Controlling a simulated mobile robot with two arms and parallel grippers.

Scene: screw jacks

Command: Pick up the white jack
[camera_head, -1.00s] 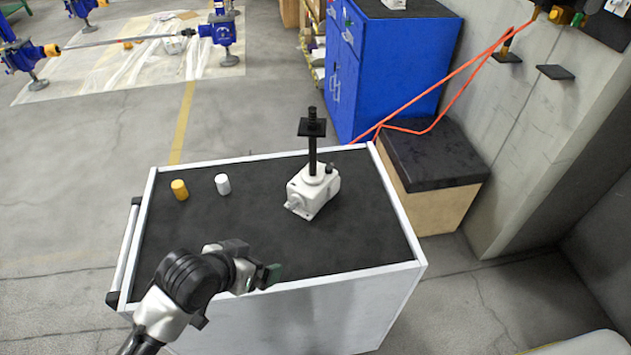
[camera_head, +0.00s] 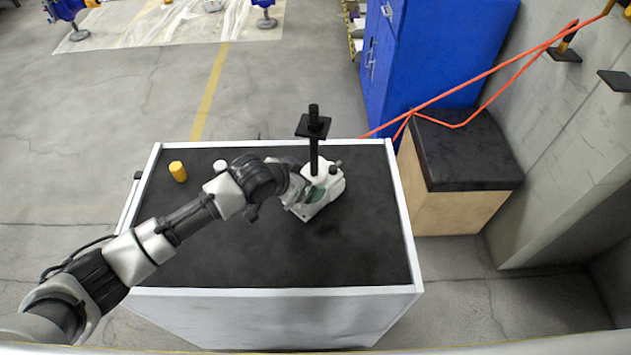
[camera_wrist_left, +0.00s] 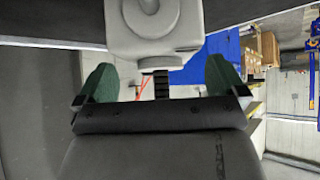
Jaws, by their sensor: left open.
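The white jack (camera_head: 327,188) stands upright on the black top of the cart, with a black screw and square black plate (camera_head: 313,126) rising from it. My left gripper (camera_head: 308,190) reaches it from the left, and its fingers partly cover the white body. In the left wrist view, the open left gripper (camera_wrist_left: 160,82) has its green-padded fingers apart on either side of the jack's dark screw, close to the white body (camera_wrist_left: 155,30). I cannot tell whether either finger touches the jack. My right gripper is not in view.
The cart top (camera_head: 350,250) is clear in front and to the right. A blue cabinet (camera_head: 440,50) and a black-topped box (camera_head: 465,150) stand beyond the cart.

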